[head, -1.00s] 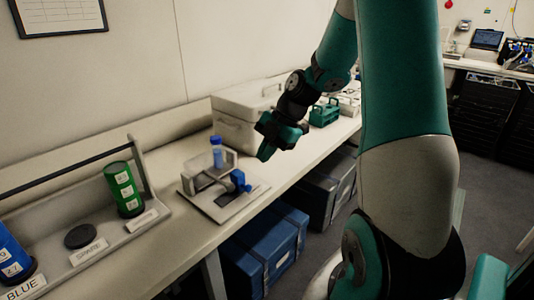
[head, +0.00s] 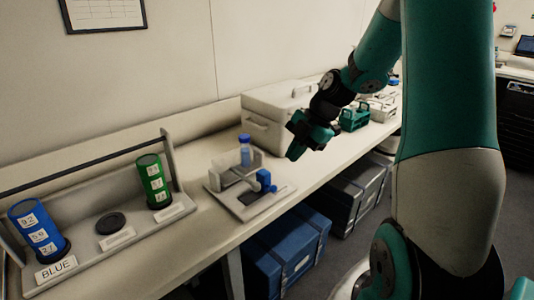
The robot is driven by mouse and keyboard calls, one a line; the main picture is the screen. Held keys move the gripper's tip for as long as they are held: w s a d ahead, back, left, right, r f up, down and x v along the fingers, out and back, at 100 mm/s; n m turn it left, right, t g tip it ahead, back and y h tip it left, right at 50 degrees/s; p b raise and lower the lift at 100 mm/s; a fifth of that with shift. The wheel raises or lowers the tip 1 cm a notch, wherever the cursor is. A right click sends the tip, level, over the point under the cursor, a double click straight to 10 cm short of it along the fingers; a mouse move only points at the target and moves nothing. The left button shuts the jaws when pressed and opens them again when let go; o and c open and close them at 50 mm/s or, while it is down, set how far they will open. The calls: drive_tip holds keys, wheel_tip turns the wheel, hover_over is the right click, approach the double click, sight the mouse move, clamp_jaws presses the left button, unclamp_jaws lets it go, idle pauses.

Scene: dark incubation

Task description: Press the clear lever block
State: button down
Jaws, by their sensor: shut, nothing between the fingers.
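The clear lever block (head: 225,171) stands on a pale base plate (head: 226,200) on the bench, left of centre in the head view. A blue knob-like part (head: 265,179) sits at its right end. A vial with a blue cap (head: 245,151) stands upright at the back of the block. My gripper (head: 295,153) is shut and empty, its dark green fingers pointing down. In the picture it is to the right of the block and above the bench, apart from the block. The exact gap in depth is hard to tell.
A grey rack (head: 117,252) at left holds a blue cylinder (head: 38,232) and a green cylinder (head: 154,181), with a dark round spot between. A white lidded box (head: 267,112) and a green carrier (head: 354,118) stand farther along the bench.

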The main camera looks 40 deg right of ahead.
drive_tip(key=s+a+r+m+g, duration=0.1)
drive_tip(key=s+a+r+m, duration=0.2)
drive_tip(key=a, duration=0.6)
drive_tip(key=s+a+r+m+g, duration=0.1)
drive_tip(key=s+a+r+m, duration=0.15)
drive_tip(key=a, duration=0.65)
drive_tip(key=s+a+r+m+g+h, duration=0.1)
drive_tip(key=s+a+r+m, duration=0.1)
drive_tip(key=s+a+m, duration=0.5)
drive_tip(key=s+a, duration=0.2)
drive_tip(key=s, duration=0.3)
drive_tip(key=shift+s+r, duration=0.15)
